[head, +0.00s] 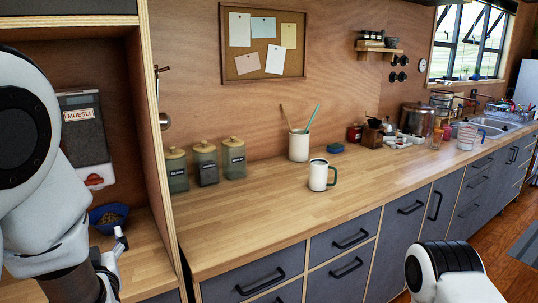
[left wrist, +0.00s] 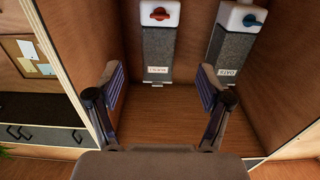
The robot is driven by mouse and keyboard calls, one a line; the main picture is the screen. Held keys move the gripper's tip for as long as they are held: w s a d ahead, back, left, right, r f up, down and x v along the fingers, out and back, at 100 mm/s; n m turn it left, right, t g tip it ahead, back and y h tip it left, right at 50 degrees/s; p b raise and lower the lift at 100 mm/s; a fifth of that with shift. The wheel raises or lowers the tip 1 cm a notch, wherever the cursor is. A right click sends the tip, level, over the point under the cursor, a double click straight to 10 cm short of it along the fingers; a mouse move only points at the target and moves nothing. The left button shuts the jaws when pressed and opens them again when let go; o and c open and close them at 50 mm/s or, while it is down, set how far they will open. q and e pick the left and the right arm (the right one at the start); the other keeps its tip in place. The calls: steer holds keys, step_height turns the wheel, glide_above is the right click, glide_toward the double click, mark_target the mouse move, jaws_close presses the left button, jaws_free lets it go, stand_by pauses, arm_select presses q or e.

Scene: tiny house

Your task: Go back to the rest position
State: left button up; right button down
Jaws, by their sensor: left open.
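My left gripper (head: 112,262) is at the lower left of the head view, in front of the wooden cabinet niche and mostly cut off by my own arm. In the left wrist view its two fingers (left wrist: 162,82) stand wide apart with nothing between them. The muesli dispenser (head: 84,135) with a red knob is beyond the gripper; it also shows in the left wrist view (left wrist: 157,52). A blue bowl (head: 97,226) with brown food in it sits below the dispenser, just above the gripper in the picture. Of my right arm only a white link shows at lower right; its gripper is out of view.
A second dispenser (left wrist: 230,60) with a blue knob stands beside the muesli one. The niche's side panel (head: 160,130) rises close right of my left arm. The counter (head: 245,220) holds canisters (head: 206,163), a white mug (head: 318,176) and a utensil pot (head: 299,146); its front is clear.

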arm_select(q)
steer(key=s+d+f+m+g+h, duration=0.15)
steer(key=s+f+g, duration=0.3)
steer(key=f, duration=1.15)
steer(key=s+a+f+m+g+h, duration=0.1)
steer(key=s+f+g+h, duration=0.35)
steer(key=f, duration=1.15)
steer(key=s+d+f+m+g+h, duration=0.1)
steer(key=s+d+f+g+h, duration=0.1)
steer(key=s+f, duration=0.4)
steer(key=s+d+f+m+g+h, duration=0.1)
steer(key=s+d+f+g, duration=0.3)
steer(key=s, duration=0.8)
step_height(320, 180, down, 2)
steer(key=shift+s+d+f+m+h, duration=0.1)
steer(key=shift+s+d+m+h, duration=0.25)
steer(key=shift+d+m, duration=0.35)
